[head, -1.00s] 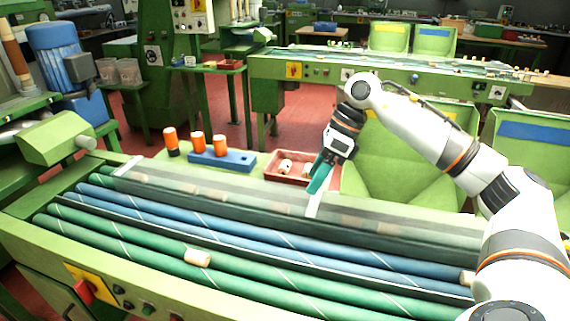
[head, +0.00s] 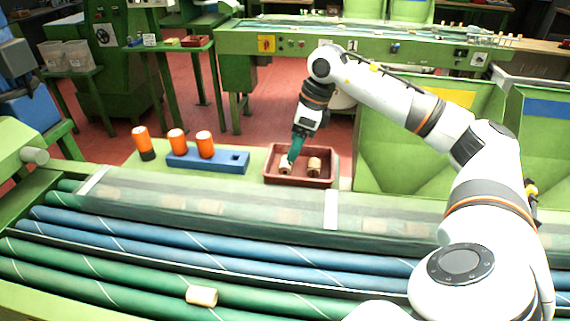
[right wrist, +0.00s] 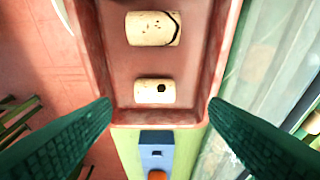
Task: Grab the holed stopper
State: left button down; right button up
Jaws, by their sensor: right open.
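The holed stopper (right wrist: 155,91) is a pale cork cylinder with a dark round hole in its side. It lies in the red tray (right wrist: 195,55), at the end nearest the blue block. In the head view the holed stopper (head: 284,170) is the left of two corks in the tray (head: 300,182), partly behind my fingers. A second cork (right wrist: 153,28), with a dark crack line and specks, lies beside it, apart; it also shows in the head view (head: 314,164). My right gripper (head: 291,158) is open above the holed stopper, with its fingers (right wrist: 160,106) spread wide and nothing between them. My left gripper is out of view.
A blue block (head: 222,160) with orange-topped pieces stands left of the tray. One more orange piece (head: 143,142) stands farther left. A roller conveyor with a clear cover (head: 250,213) runs in front, with a loose cork (head: 202,296) on its rollers. Green bins (head: 420,150) stand right of the tray.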

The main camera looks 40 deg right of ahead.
aim_at(286, 165)
jog(key=shift+w+a+f, duration=0.1)
jog(key=shift+w+f, duration=0.2)
jog(key=shift+f, duration=0.35)
jog(key=x, duration=0.4)
jog(key=shift+w+f, duration=0.2)
jog(key=shift+f, duration=0.2)
jog(key=shift+c, duration=0.7)
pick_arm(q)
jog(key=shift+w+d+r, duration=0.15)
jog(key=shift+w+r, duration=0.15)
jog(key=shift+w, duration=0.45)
pick_arm(e)
jog(key=c, duration=0.9)
